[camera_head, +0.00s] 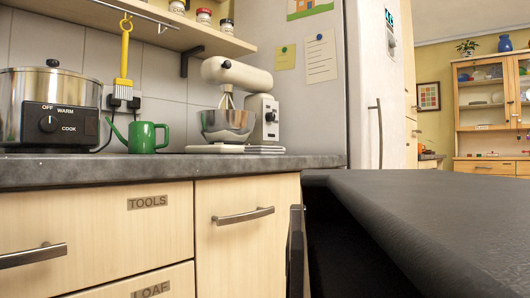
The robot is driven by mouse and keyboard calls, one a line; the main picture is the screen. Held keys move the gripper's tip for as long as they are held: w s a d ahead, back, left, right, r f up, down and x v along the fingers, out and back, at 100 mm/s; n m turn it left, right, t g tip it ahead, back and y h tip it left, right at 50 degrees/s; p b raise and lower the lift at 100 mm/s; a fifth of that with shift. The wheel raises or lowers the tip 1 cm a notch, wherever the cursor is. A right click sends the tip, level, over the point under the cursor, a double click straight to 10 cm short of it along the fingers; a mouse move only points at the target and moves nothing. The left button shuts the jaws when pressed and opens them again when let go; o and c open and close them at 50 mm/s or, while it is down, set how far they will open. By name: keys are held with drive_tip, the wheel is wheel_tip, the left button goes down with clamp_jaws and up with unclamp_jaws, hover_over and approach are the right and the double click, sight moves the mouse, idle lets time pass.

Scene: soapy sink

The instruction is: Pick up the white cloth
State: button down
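I see no white cloth that I can make out in the head view. A flat white shape (234,149) lies under the stand mixer on the left counter; it looks like the mixer's base. My gripper is not in view, so I cannot tell its state.
The grey left counter (110,171) holds a slow cooker (52,106), a small green watering can (141,137) and a cream stand mixer (237,72). Drawers (100,224) lie below. A fridge (300,80) stands behind. A dark worktop (440,215) at right is clear.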

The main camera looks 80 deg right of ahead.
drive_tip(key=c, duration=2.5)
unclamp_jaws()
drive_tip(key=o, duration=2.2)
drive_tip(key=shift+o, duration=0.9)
